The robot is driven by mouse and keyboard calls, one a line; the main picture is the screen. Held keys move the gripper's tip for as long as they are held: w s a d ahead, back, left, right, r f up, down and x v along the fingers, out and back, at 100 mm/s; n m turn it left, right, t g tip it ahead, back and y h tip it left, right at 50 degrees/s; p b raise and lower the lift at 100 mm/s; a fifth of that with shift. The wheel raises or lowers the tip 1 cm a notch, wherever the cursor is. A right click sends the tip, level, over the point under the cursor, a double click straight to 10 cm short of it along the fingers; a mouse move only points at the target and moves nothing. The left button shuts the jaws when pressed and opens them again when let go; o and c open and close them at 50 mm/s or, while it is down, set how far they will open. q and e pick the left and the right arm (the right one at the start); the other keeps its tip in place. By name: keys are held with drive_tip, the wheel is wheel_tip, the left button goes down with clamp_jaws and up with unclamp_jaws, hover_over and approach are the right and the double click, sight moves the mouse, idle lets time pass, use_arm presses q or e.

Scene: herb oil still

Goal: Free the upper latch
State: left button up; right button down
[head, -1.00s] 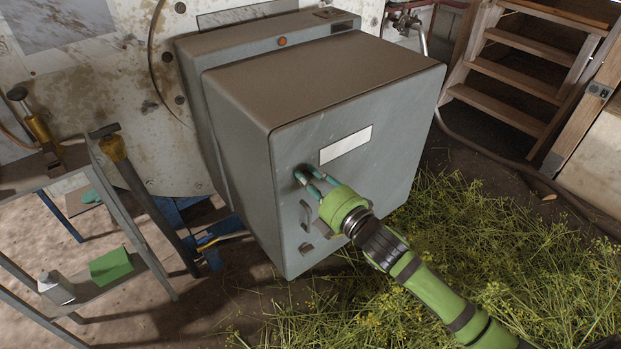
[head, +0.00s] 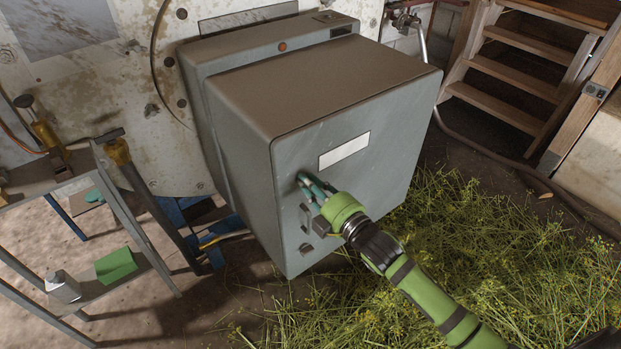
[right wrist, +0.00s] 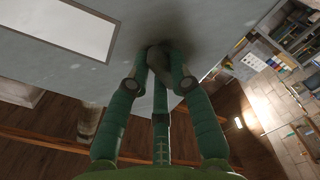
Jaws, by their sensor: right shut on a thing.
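The grey metal box (head: 345,185) has a pale blank label plate (head: 344,150) on its front face. My right gripper (head: 303,182) comes in from the lower right and is at the left part of this face, left of and below the plate. In the right wrist view, its green fingers (right wrist: 158,62) are closed together around a small dark piece (right wrist: 158,70) on the face, which I take to be the upper latch. The fingers hide most of it, so its position cannot be told. Below the fingers are a handle (head: 305,218) and a lower latch (head: 306,249). My left gripper is not in view.
A metal rack stands at the left with a hammer (head: 120,155), a green block (head: 115,264) and a small metal container (head: 62,287). Cut herbs (head: 480,240) cover the floor at right. Wooden steps (head: 525,70) stand at the back right.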

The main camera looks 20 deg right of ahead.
drive_tip(key=m+p, duration=0.3)
drive_tip(key=m, duration=0.3)
drive_tip(key=shift+d+m, duration=0.1)
drive_tip(key=shift+m, duration=0.2)
drive_tip(key=m+p, duration=0.1)
drive_tip(key=m, duration=0.2)
drive_tip(key=shift+f, duration=0.1)
drive_tip(key=shift+f+m+p, duration=0.1)
drive_tip(key=shift+m+p, duration=0.2)
drive_tip(key=shift+m, duration=1.1)
drive_tip(key=c, duration=1.1)
unclamp_jaws()
drive_tip(key=v, duration=1.2)
